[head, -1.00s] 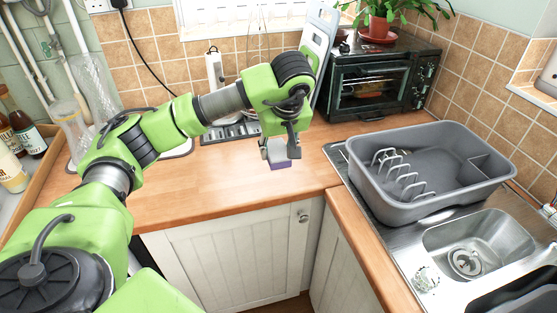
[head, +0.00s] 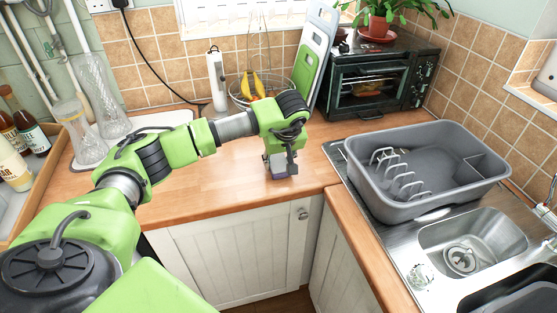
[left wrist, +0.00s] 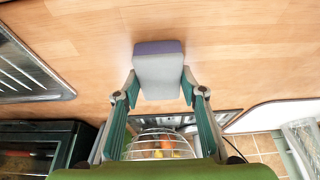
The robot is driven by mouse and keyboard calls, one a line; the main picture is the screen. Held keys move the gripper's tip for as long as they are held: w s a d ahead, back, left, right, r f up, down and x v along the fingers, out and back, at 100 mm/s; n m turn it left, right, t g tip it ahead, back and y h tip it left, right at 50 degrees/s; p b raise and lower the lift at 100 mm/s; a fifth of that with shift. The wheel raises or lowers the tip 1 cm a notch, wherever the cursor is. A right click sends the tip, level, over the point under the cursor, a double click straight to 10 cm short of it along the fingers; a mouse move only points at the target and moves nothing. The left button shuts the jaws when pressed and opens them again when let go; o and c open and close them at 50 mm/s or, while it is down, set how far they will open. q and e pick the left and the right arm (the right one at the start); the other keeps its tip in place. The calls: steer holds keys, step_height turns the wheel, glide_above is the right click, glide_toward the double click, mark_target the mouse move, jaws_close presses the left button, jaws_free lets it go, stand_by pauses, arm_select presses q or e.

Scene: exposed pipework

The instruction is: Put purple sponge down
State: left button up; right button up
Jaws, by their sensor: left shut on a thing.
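The purple sponge (left wrist: 158,48) is a small block with a purple part and a pale grey part, seen in the left wrist view between the two fingers of my left gripper (left wrist: 158,88). The fingers are shut on its sides. In the head view my left gripper (head: 281,158) points down over the wooden worktop (head: 225,180), near its front edge. The sponge is partly hidden there by the fingers. It is at or just above the wood; I cannot tell whether it touches. My right gripper is not in view.
A grey dish tub (head: 408,212) stands on the sink drainer at right. A black mini oven (head: 372,85) and a wire fruit basket (head: 243,98) stand behind. Glass jars (head: 88,145) are at left. The worktop left of the gripper is clear.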

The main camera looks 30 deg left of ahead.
arm_select(q)
steer(key=shift+f, duration=0.15)
steer(key=o, duration=1)
steer(key=shift+r, duration=0.25)
steer(key=b+v, duration=0.2)
steer(key=v, duration=1)
steer(key=shift+f, duration=0.1)
